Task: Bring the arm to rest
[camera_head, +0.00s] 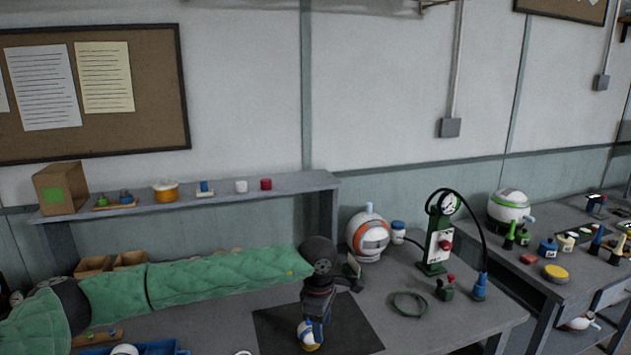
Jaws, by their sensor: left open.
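My left arm (215,278), in a green quilted sleeve, comes in from the left along the bench. Its dark wrist bends down over a black mat (358,332). My left gripper (312,322) points down and is open. A small white, blue and yellow ball-like thing (308,340) is right at its fingertips, over the mat. I cannot tell whether the fingers touch it. My right gripper is not in view.
A white and orange helmet-like thing (368,236) and a green press with a gauge (438,240) stand behind and right of the gripper. A blue tray (160,348) is at the lower left. A shelf (225,193) runs behind the arm.

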